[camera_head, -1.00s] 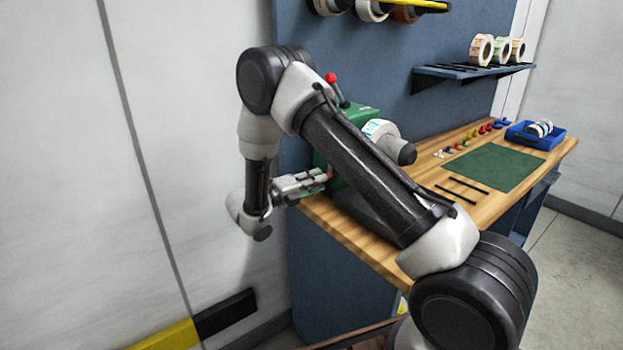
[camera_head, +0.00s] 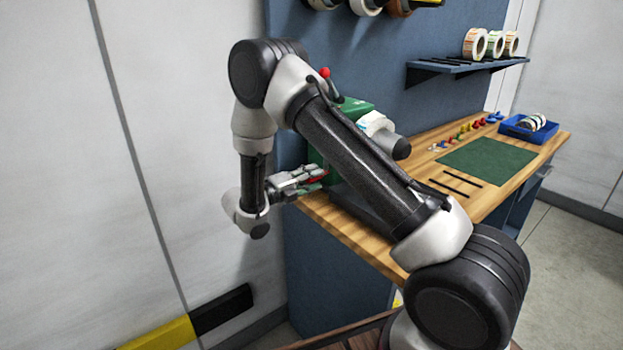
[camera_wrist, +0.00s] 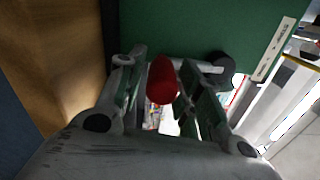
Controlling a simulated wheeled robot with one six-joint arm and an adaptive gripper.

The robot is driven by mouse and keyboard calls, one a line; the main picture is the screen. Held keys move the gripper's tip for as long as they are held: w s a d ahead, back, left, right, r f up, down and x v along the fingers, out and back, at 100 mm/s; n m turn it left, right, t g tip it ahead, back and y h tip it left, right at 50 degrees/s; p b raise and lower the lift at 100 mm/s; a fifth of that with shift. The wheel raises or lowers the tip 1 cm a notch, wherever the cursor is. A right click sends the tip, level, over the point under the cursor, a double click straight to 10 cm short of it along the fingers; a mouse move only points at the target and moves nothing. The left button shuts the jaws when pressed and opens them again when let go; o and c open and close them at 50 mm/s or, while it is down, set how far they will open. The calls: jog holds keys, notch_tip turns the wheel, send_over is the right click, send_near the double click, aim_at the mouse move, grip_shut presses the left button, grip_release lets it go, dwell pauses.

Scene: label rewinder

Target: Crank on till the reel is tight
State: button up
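The green rewinder (camera_head: 355,107) stands at the near left end of the bench, partly hidden by my arm. A white label reel (camera_head: 374,124) shows on its right side. The red crank knob (camera_wrist: 161,80) sits between the two fingers of my gripper (camera_wrist: 160,68) in the wrist view. The fingers lie close on both sides; whether both press on it is unclear. The pale crank arm (camera_wrist: 205,67) runs behind the right finger to a dark hub (camera_wrist: 224,68) by the green housing. In the head view my gripper (camera_head: 312,180) is at the machine's left side. The reel's tightness cannot be seen.
A red-tipped lever (camera_head: 325,73) rises from the machine's top. On the bench lie a green mat (camera_head: 488,165), small coloured pieces (camera_head: 463,136) and a blue tray (camera_head: 515,133). A shelf (camera_head: 470,66) holds rolls. The wall is left of my arm, with open room between.

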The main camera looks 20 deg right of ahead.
jog(key=v, duration=1.2)
